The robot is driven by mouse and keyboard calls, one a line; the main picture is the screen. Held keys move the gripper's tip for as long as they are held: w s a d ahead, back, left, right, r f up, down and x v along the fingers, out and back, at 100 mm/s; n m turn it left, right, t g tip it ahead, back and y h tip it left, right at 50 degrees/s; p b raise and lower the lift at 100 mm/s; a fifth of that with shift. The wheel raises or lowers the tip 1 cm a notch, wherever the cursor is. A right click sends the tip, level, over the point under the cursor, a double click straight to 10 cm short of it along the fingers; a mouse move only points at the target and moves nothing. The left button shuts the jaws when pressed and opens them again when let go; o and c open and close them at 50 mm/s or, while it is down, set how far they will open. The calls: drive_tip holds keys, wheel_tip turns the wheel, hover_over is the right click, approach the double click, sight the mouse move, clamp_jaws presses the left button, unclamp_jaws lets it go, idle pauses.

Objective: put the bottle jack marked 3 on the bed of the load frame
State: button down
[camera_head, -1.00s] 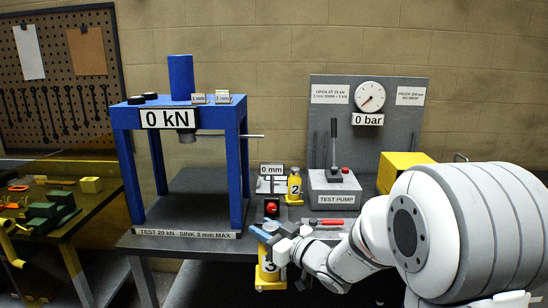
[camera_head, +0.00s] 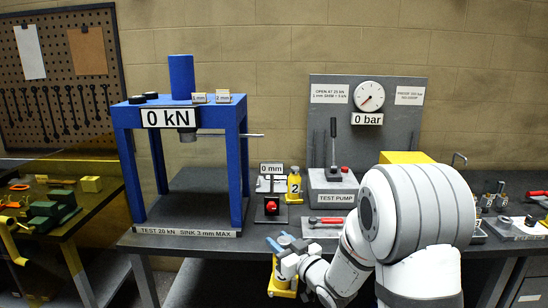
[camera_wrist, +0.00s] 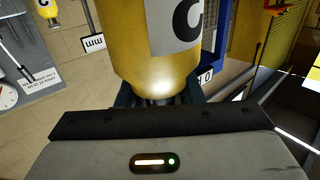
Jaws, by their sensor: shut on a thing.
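My gripper (camera_head: 280,243) is shut on a yellow bottle jack (camera_head: 283,290), held in front of the bench's front edge with its body below bench-top height. My wrist hides part of it in the head view. In the wrist view the jack (camera_wrist: 155,60) fills the top middle, with part of a dark numeral on a grey label. The blue load frame (camera_head: 127,165) stands on the bench to the left of and beyond my gripper. Its grey bed (camera_head: 190,208) is empty, under the ram.
A yellow jack marked 2 (camera_head: 294,186) stands on the bench beside a 0 mm gauge (camera_head: 271,169). A red button box (camera_head: 271,208) and a red-handled tool (camera_head: 327,220) lie near the front edge. The test pump (camera_head: 333,190) is behind them.

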drive_tip(key=d+f+m+t+h, duration=0.2)
drive_tip(key=d+f+m+h, duration=0.25)
drive_tip(key=d+f, duration=0.4)
drive_tip(key=d+f+m+t+h, duration=0.1)
drive_tip(key=d+f+m+h, duration=0.35)
drive_tip(key=f, duration=0.65)
drive_tip(key=shift+s+d+r+n+h, duration=0.1)
drive_tip(key=shift+s+r+n+h, duration=0.2)
drive_tip(key=shift+s, duration=0.4)
drive_tip(key=shift+s+r+n+h, duration=0.15)
drive_tip(key=shift+s+r+n, duration=0.2)
drive_tip(key=shift+s, duration=0.4)
drive_tip(key=shift+s+d+r+n+h, duration=0.1)
drive_tip(key=shift+s+r+n+h, duration=0.2)
drive_tip(key=shift+s, duration=0.55)
